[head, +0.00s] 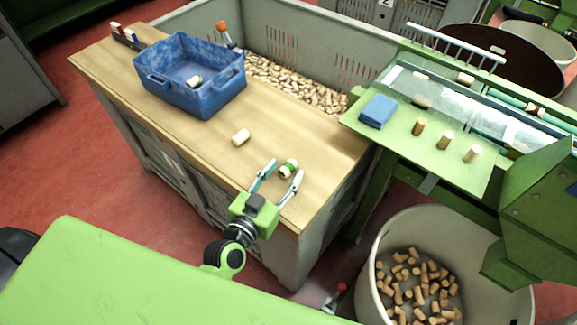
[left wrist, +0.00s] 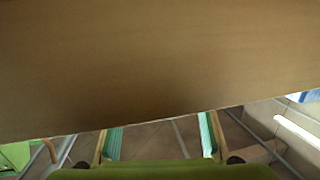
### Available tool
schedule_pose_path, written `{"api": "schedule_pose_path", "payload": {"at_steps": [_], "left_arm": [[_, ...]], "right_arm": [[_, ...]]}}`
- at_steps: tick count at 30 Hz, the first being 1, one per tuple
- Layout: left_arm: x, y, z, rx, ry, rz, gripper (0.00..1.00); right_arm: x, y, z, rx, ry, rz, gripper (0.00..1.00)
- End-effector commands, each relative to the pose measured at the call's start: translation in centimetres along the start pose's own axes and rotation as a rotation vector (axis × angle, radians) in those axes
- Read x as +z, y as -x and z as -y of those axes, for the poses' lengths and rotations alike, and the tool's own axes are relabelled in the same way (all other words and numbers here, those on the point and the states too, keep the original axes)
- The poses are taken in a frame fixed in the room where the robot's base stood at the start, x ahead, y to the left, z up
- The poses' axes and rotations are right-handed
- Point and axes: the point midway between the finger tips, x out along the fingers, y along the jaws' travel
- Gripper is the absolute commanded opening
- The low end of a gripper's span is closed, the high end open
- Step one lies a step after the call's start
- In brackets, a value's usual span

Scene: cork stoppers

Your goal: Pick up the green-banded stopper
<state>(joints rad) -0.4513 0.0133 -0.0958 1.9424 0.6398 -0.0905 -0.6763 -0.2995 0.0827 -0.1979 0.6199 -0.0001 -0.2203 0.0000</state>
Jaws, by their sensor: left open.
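The green-banded stopper (head: 289,168) lies on its side near the right end of the wooden tabletop, pale with a green ring around its middle. My left gripper (head: 284,170) is open. In the head view its two fingers show one on each side of the stopper; I cannot tell how far above the table they are. In the left wrist view the open fingers (left wrist: 161,138) show at the bottom, with bare wood above them and the stopper out of sight. My right gripper is not in view.
A plain stopper (head: 241,137) lies on the wooden tabletop (head: 200,136). A blue crate (head: 208,102) holds a stopper. A blue block (head: 377,111) and three upright stoppers stand on a green plate (head: 448,163). A bin (head: 374,249) of corks stands at the lower right.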

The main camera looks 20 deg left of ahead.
Motion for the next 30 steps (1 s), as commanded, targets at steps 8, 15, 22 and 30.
{"api": "schedule_pose_path", "payload": {"at_steps": [8, 15, 22, 30], "left_arm": [[0.1, -0.5, 0.0, 0.0, 0.0, 0.001, 0.44], [0.0, -0.5, 0.0, 0.0, 0.0, 0.001, 0.13], [0.0, -0.5, 0.0, 0.0, -0.001, 0.001, 0.13], [-1.3, -0.3, -0.1, 0.0, 0.001, -0.002, 0.13]], "right_arm": [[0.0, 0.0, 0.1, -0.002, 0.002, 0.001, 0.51], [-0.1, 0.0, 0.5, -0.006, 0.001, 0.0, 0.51], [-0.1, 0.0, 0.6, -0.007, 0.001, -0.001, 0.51], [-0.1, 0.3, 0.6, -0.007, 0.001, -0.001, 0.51]]}}
